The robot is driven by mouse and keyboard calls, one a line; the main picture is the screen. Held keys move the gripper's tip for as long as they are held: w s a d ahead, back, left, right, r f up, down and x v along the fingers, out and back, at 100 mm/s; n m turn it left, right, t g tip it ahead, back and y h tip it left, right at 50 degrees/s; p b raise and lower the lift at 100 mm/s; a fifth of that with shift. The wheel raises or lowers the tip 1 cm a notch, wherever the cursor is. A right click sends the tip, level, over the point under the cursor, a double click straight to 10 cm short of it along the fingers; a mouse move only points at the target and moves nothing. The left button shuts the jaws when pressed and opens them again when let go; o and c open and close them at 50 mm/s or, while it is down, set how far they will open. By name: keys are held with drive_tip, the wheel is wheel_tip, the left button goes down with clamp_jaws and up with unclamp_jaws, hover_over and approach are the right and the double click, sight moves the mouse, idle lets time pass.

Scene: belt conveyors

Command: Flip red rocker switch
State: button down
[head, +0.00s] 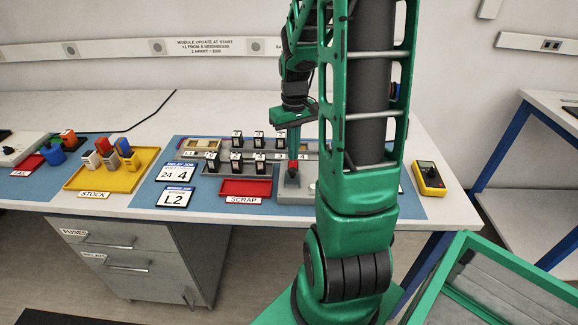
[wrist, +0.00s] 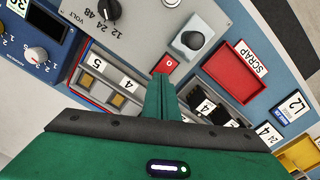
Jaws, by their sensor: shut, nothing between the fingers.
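The red rocker switch (wrist: 166,64) is a small red piece with a white mark, set in the grey panel. It lies just beyond my fingertips in the wrist view. My gripper (wrist: 162,79) is shut and empty, its green fingers together and pointing at the switch. I cannot tell whether they touch it. In the head view my gripper (head: 293,153) points down over the panel, and a red patch (head: 293,165) shows right under its tip. The fingers partly hide the switch, so its tilt is unclear.
A black rotary knob (wrist: 190,40) sits close to the switch. The red SCRAP tray (head: 246,187) is left of the panel. Relays stand in the rack (head: 237,164) nearby. A yellow STOCK tray (head: 78,181) and a yellow meter (head: 429,178) lie farther out.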

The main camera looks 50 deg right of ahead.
drive_tip(key=shift+f, duration=0.65)
idle(0.6)
drive_tip(key=shift+r, duration=3.55)
drive_tip(key=shift+a, duration=0.1)
drive_tip(key=s+a+r+m, duration=0.1)
drive_tip(key=s+a, duration=0.5)
drive_tip(key=s, duration=0.3)
drive_tip(key=s+a+r+m, duration=0.1)
drive_tip(key=s+a+r, duration=0.1)
drive_tip(key=s+a, duration=0.4)
drive_tip(key=s, duration=0.2)
drive_tip(key=shift+s+m, duration=0.4)
